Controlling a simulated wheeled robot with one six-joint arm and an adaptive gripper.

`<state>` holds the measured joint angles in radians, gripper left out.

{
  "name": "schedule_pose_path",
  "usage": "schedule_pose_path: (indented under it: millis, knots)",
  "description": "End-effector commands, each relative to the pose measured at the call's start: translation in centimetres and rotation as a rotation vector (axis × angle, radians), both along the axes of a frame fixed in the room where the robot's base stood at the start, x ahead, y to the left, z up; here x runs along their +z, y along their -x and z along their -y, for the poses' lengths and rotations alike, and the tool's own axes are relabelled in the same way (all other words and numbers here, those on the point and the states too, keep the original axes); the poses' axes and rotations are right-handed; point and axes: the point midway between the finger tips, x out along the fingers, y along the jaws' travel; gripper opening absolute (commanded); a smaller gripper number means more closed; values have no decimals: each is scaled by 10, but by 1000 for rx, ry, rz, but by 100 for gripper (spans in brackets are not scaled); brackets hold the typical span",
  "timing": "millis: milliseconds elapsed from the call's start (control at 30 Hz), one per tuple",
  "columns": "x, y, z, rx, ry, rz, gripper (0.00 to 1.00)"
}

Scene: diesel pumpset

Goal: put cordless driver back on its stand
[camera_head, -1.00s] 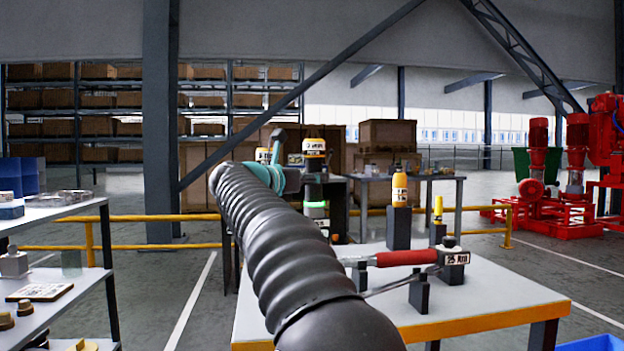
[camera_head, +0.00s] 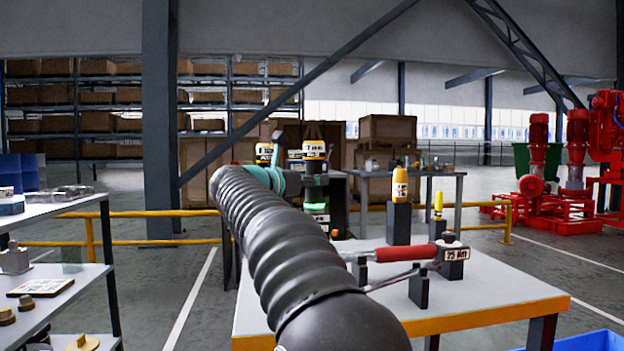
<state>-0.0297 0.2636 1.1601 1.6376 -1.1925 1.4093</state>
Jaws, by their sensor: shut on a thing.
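My ribbed black arm reaches from the bottom to a teal wrist (camera_head: 270,179). My gripper (camera_head: 314,186) is small and dark just right of the wrist, shut, its fingers hard to make out. I take the yellow-topped piece with a white label (camera_head: 313,150) there to be the cordless driver, held in it; its lower part merges with the gripper. A green-lit band (camera_head: 316,206) shows just below. I cannot pick out the driver's stand for certain; part of the area is hidden behind my arm.
A grey table with an orange edge (camera_head: 490,322) carries a red-handled torque wrench (camera_head: 405,253) on dark supports, an orange bottle-like item (camera_head: 400,185) and a small yellow item (camera_head: 438,205) on dark blocks. Shelves (camera_head: 60,222) stand left, a blue bin (camera_head: 590,341) lower right.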

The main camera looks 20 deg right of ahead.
Motion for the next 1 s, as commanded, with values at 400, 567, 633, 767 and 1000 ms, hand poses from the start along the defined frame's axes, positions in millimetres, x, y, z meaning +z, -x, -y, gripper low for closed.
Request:
schedule_pose_path:
  millis: [400,567,633,767,1000]
  knots:
    - [-3,1,0,0,1,3,69]
    - [-4,0,0,0,1,1,69]
    - [-6,0,0,0,-1,-2,69]
    - [-3,0,0,0,-1,1,69]
    - [24,0,0,0,0,3,69]
